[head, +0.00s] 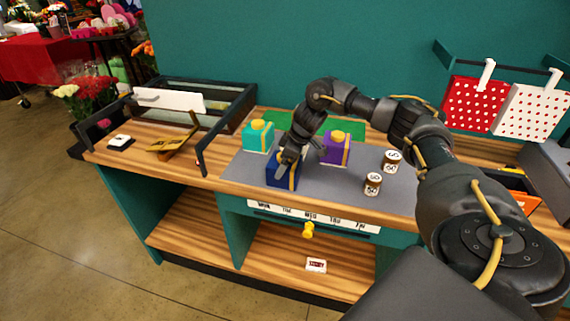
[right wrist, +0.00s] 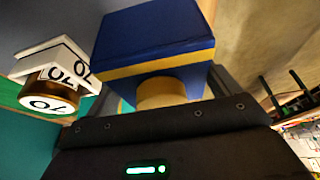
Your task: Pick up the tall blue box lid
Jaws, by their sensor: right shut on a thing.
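The blue box (head: 282,175) stands near the front edge of the grey mat, with a gold band on it. My right gripper (head: 287,165) comes down over its top from above and hides most of the lid. In the right wrist view, the blue box (right wrist: 152,36) shows with a gold band and a round gold knob (right wrist: 161,92) between my fingers. My right gripper is shut on the knob. I cannot tell whether the lid is apart from the box body. My left gripper is in neither view.
A teal box (head: 258,136) stands behind left and a purple box (head: 336,150) behind right, both with yellow knobs. Two brown-and-white canisters (head: 373,184) (head: 392,161) stand to the right. The grey mat (head: 330,188) between the blue box and canisters is clear.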

